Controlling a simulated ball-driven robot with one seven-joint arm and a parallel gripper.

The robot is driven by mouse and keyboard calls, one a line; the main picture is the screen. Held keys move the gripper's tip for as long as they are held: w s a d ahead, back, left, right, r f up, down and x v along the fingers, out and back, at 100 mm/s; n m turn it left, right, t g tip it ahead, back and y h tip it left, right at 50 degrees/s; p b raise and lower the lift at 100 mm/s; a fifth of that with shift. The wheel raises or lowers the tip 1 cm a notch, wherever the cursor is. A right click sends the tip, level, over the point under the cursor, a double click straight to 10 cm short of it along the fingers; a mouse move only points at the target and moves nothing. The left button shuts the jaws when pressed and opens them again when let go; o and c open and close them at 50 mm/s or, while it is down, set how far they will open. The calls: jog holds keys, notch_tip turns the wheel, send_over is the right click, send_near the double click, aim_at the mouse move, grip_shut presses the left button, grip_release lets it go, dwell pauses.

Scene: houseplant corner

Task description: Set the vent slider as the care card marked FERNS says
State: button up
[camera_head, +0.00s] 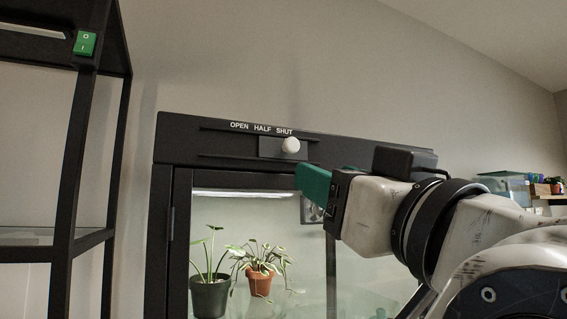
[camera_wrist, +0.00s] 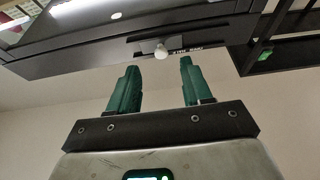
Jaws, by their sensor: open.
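The vent slider's round white knob (camera_head: 291,145) sits on a dark plate on the top rail of the black plant cabinet (camera_head: 190,136). White labels OPEN, HALF, SHUT (camera_head: 261,128) run left to right above it. The knob stands at the right, just below and slightly past SHUT. My gripper (camera_head: 313,183) has green fingers and is open and empty, below and a little right of the knob. In the wrist view the knob (camera_wrist: 161,52) shows beyond the gap between the two fingertips (camera_wrist: 158,66), apart from both. No care card marked FERNS can be made out.
Behind the cabinet's glass stand a plant in a dark pot (camera_head: 210,297) and one in a terracotta pot (camera_head: 260,283). A black shelf frame (camera_head: 68,190) with a green rocker switch (camera_head: 85,44) stands at left. Items on a wall shelf (camera_head: 545,197) are at far right.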

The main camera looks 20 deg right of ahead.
aim_at(294, 144)
jog(key=w+r+p, duration=0.2)
jog(key=w+p, duration=0.1)
jog(key=p, duration=0.5)
jog(key=w+r+p, duration=0.3)
jog(key=p, duration=0.5)
jog(key=shift+w+r+p, duration=0.1)
jog(key=shift+w+p, duration=0.15)
jog(key=shift+p, duration=0.1)
jog(key=shift+x, duration=1.3)
jog(key=shift+d, duration=0.1)
grip_shut()
